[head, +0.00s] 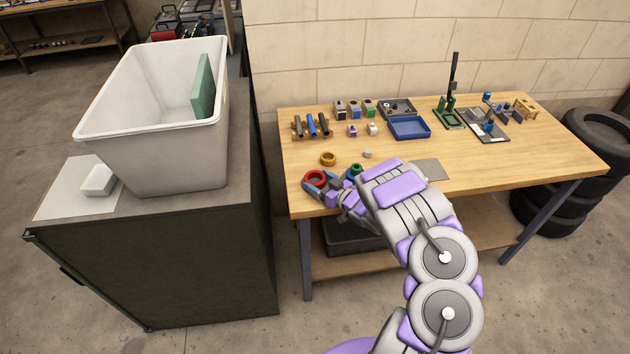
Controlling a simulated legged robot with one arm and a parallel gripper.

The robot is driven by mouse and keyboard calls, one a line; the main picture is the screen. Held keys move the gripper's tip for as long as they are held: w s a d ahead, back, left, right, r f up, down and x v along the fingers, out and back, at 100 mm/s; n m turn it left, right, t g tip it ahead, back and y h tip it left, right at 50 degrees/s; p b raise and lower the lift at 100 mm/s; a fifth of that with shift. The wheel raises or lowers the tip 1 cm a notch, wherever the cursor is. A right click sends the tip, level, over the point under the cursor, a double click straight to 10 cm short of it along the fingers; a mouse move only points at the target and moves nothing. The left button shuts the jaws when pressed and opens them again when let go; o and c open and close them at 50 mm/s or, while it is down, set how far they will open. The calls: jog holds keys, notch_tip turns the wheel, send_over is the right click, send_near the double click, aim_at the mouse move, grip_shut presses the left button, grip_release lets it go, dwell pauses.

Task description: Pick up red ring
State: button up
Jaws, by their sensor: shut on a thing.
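The red ring (315,177) is at the front left corner of the wooden table (440,193). My gripper (315,182) reaches in from the right and is shut on the red ring, with its fingers at the ring's sides. Whether the ring rests on the tabletop or hangs just above it, I cannot tell. A green ring (355,170) lies to the right, partly hidden by my arm.
Tubes (312,125), small blocks (354,107) and a blue tray (410,127) stand farther back. A green stand (449,113) is at the back right. A white bin (150,140) sits on the dark cabinet (165,260) at left, across a gap.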

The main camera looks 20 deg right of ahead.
jog(key=c, duration=0.5)
jog(key=shift+r, duration=0.15)
